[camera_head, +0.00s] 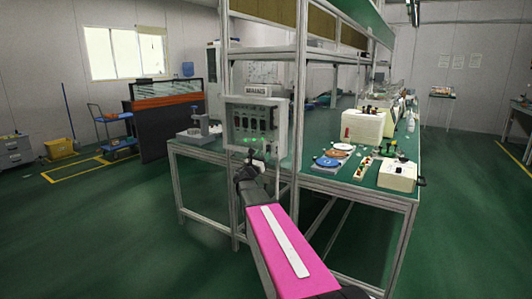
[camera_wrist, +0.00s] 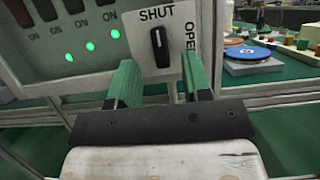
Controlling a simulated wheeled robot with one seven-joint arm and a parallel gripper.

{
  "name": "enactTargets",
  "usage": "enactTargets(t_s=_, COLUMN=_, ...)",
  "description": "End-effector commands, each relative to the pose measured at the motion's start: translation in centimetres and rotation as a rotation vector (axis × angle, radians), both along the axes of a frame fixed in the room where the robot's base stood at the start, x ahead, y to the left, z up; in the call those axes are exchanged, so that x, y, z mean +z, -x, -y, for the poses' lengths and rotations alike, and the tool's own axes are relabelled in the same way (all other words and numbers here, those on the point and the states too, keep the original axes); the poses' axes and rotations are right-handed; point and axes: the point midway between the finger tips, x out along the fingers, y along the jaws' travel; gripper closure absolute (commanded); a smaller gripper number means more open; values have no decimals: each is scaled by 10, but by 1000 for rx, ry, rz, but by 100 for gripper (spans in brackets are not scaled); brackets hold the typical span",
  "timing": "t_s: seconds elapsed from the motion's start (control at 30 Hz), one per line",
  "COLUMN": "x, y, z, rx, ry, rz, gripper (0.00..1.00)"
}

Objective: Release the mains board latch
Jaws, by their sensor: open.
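The mains board (camera_head: 254,126) is a pale grey box on the bench frame post, with dark switches and green lights. In the wrist view the mains board (camera_wrist: 50,82) fills the upper left. Its latch (camera_wrist: 160,46) is a black oblong knob on a white plate marked SHUT above and OPEN to the right. The knob stands nearly upright, towards SHUT. My gripper (camera_wrist: 160,80) is open, its two green fingers just below the knob in the picture and to either side of it. Nothing is between them. In the head view my gripper (camera_head: 257,158) is at the board's lower edge, partly hidden by my arm.
The green bench (camera_head: 330,188) carries blue and orange discs (camera_head: 327,162), a cream machine (camera_head: 362,126) and a white box (camera_head: 397,175) right of the board. A grey stand (camera_head: 199,130) is on the left. Metal frame posts (camera_head: 299,100) rise close beside the board. Open floor lies left.

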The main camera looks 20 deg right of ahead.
Motion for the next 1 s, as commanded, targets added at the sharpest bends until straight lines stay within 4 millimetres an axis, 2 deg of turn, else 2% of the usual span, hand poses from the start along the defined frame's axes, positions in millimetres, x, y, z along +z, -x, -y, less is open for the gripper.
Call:
enactTargets(t_s=0.03, x=4, y=-7, z=7, rx=-1, ry=0, rz=2, gripper=55)
enactTargets(t_s=0.23, x=12, y=-19, z=23, rx=0, ry=-1, rz=1, gripper=55)
enactTargets(t_s=0.63, x=15, y=-22, z=28, rx=1, ry=-1, rz=0, gripper=55)
enactTargets(t_s=0.67, x=15, y=-22, z=28, rx=1, ry=-1, rz=0, gripper=59)
enactTargets(t_s=0.7, x=15, y=-22, z=28, rx=1, ry=-1, rz=0, gripper=72)
enactTargets(t_s=0.8, x=15, y=-22, z=28, rx=1, ry=-1, rz=0, gripper=100)
enactTargets(t_s=1.0, x=15, y=-22, z=28, rx=1, ry=-3, rz=3, gripper=100)
